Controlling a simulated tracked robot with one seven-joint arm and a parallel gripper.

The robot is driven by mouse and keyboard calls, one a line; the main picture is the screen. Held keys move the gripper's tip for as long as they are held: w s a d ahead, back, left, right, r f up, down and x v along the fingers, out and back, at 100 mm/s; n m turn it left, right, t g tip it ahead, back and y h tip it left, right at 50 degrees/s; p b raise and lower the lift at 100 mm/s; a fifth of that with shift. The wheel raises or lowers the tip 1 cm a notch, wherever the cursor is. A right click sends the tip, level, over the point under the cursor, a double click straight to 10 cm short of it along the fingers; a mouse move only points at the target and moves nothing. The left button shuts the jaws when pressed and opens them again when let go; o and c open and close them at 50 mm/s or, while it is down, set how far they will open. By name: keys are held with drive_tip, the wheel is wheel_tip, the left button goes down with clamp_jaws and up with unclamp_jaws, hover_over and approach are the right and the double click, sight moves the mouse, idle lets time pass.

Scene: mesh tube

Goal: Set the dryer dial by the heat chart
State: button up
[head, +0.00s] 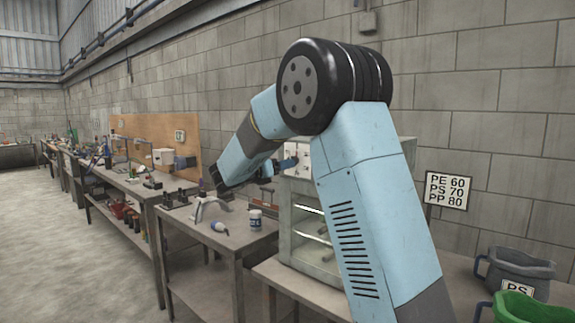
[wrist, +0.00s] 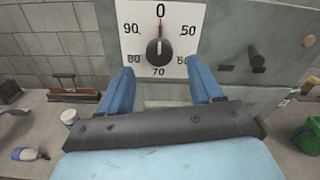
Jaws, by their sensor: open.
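The dryer (head: 308,222) is a grey cabinet with a glass front, partly behind my arm. Its white dial plate (wrist: 185,15) fills the upper middle of the wrist view, with 0 at the top, 50 and 90 at the sides and 70 at the bottom. The black knob (wrist: 158,48) has its red pointer at 0. My gripper (wrist: 160,72) is open, its blue fingers apart just below the knob and partly covering the lower side numbers. The heat chart (head: 447,192) reads PE 60, PS 70, PP 80.
A dark grey tub (head: 520,268) stands at right, with a PS card (head: 517,287) in front of it. A green tub (head: 520,308) is at the lower right corner. A dark handle (wrist: 257,58) juts out right of the dial.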

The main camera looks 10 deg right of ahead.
drive_tip(key=shift+x, duration=2.45)
drive_tip(key=c, duration=1.1)
drive_tip(key=shift+o, duration=0.2)
drive_tip(key=shift+a, duration=0.1)
